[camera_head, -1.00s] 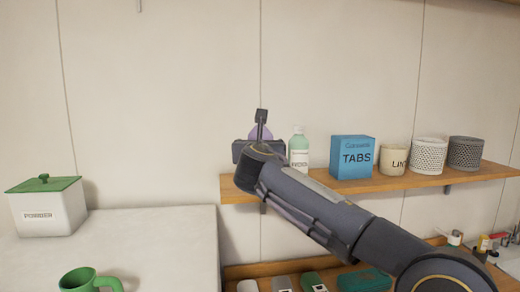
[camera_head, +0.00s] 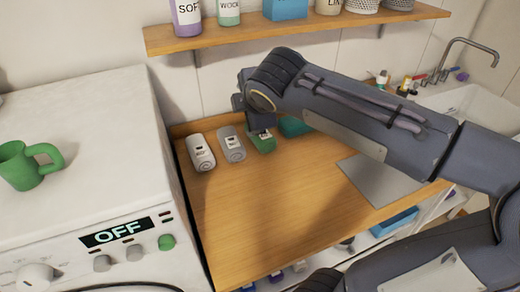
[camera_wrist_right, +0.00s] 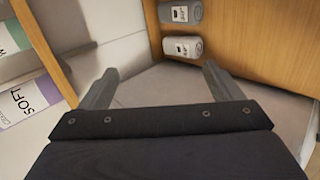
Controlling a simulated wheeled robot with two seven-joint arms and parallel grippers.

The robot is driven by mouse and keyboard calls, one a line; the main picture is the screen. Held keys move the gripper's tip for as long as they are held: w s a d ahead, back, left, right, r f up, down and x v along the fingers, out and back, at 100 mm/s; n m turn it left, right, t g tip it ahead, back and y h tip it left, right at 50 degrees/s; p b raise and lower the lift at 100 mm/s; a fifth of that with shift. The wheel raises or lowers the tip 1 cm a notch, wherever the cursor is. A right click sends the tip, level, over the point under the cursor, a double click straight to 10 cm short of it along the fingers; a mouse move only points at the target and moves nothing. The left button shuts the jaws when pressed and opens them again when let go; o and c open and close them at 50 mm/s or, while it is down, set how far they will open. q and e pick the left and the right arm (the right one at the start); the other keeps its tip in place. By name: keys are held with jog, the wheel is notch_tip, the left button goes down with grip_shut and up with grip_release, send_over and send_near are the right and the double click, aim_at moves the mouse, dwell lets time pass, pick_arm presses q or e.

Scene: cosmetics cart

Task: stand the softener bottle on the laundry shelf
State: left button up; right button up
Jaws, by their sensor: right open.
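The softener bottle (camera_head: 187,18) is purple with a white "SOFT" label. It stands upright at the left end of the wooden laundry shelf (camera_head: 300,32), its top cut off by the frame. In the right wrist view the bottle (camera_wrist_right: 28,106) shows at the left, apart from the fingers. My right gripper (camera_wrist_right: 157,75) is open with nothing between its fingers. In the head view the right gripper (camera_head: 261,130) is below the shelf, over the back of the wooden counter and partly hidden by its own arm. My left gripper is not in view.
A green-white bottle (camera_head: 228,12) and a blue box (camera_head: 286,8) stand right of the softener. Small white (camera_head: 201,152), grey (camera_head: 231,144) and green (camera_head: 262,142) items lie on the counter (camera_head: 240,215). A green mug (camera_head: 25,167) stands on the washing machine (camera_head: 90,110).

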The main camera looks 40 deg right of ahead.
jog(key=s+a+f+m+g+y, duration=0.1)
jog(key=s+a+f+m+y, duration=0.2)
jog(key=s+a+f+m, duration=0.2)
jog(key=s+a+f+m+g+y, duration=0.2)
jog(key=s+a+f+m, duration=0.3)
jog(key=s+f+m, duration=0.5)
jog(key=s+y, duration=0.1)
jog(key=s, duration=0.1)
jog(key=shift+s+a+f+m+g+y, duration=0.25)
jog(key=shift+s+a+m+g+y, duration=0.05)
jog(key=shift+s+a+m+y, duration=0.1)
jog(key=shift+d, duration=0.1)
